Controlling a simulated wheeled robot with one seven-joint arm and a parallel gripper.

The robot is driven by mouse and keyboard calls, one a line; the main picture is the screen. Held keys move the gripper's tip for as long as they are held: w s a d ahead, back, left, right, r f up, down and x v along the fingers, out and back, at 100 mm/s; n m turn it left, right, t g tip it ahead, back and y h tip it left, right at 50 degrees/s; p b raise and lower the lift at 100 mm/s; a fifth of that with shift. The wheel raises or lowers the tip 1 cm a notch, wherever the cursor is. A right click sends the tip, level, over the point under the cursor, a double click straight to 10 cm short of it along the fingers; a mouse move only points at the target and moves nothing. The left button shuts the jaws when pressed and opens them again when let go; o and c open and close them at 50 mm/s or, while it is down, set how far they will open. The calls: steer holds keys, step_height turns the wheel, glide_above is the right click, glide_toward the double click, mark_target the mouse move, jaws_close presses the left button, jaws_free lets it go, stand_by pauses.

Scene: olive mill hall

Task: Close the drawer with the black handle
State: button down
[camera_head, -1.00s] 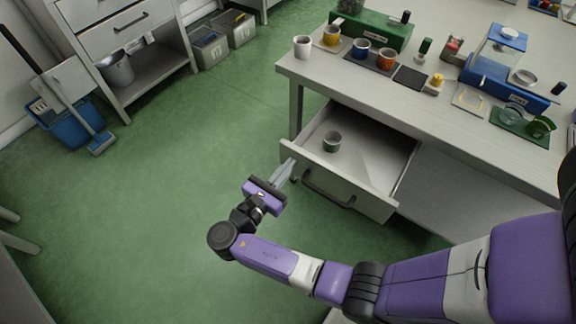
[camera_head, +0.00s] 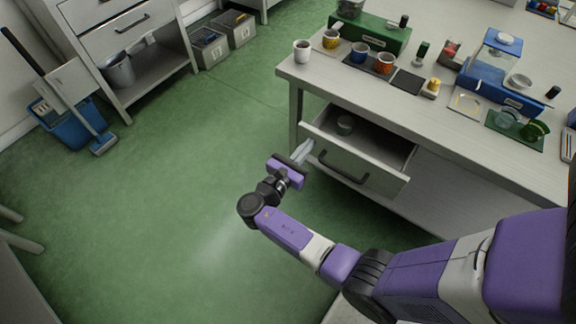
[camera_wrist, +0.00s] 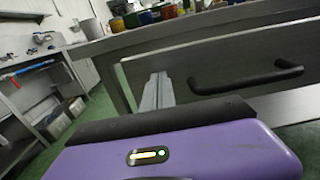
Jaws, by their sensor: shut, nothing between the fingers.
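The drawer (camera_head: 383,181) with the black handle (camera_head: 343,170) sits under the workbench top and is still partly open. Whether the fingertips touch the front is hard to tell.
The workbench (camera_head: 440,115) carries a white cup (camera_head: 302,51), several coloured cups, a green box (camera_head: 375,33) and a blue scale-like device (camera_head: 497,75). A blue bucket (camera_head: 70,127) and a shelf unit stand at the left. The green floor (camera_head: 180,200) between is clear.

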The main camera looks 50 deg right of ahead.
steer(key=d, duration=0.5)
steer(key=d+b, duration=0.1)
steer(key=d, duration=0.4)
steer(key=d+b, duration=0.1)
steer(key=d, duration=0.4)
steer(key=shift+w+d, duration=0.25)
steer(key=shift+d, duration=0.5)
steer(key=shift+d+r, duration=0.15)
